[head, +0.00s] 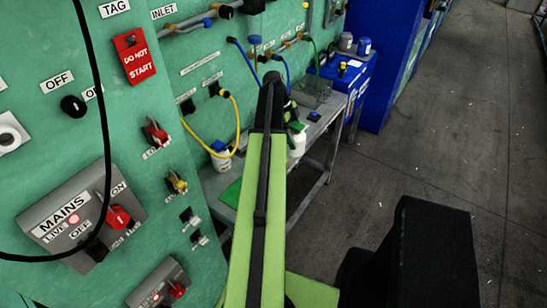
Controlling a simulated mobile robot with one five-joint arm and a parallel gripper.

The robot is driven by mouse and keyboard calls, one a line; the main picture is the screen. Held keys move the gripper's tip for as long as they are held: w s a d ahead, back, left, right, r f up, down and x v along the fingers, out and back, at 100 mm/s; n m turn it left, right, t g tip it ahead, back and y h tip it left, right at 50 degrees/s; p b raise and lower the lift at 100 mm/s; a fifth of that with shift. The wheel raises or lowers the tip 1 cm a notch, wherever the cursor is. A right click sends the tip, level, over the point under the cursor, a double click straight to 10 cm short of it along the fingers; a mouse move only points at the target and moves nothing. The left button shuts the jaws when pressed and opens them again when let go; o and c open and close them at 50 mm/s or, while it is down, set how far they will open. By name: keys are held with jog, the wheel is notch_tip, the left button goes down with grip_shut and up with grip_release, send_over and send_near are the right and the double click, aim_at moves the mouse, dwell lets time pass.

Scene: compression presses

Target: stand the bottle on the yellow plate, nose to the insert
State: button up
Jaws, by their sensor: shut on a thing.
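My arm reaches away over the grey bench, and its end hides part of the bench. My gripper (291,117), small and dark, shows just right of the arm's upper end. It is shut on a white bottle (297,144), whose body shows below it beside the arm. I cannot tell whether the bottle touches the bench. Another white bottle with a blue cap (221,157) stands on the bench left of the arm. I cannot make out a yellow plate or an insert.
A green panel with switches, hoses and a red tag (134,56) rises on the left. A green mat (231,193) lies on the bench (318,132). A blue cabinet (350,77) holding jars stands behind. Open grey floor (440,130) lies right.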

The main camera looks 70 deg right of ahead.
jog(key=w+f+b, duration=0.4)
jog(key=f, duration=0.1)
jog(key=w+f+b, duration=0.4)
jog(key=w+f, duration=0.1)
jog(key=shift+b, duration=0.35)
jog(key=shift+r, duration=0.2)
jog(key=o, duration=1.8)
jog(key=shift+f, duration=0.15)
jog(key=p+v, duration=1.1)
jog(key=v, duration=0.1)
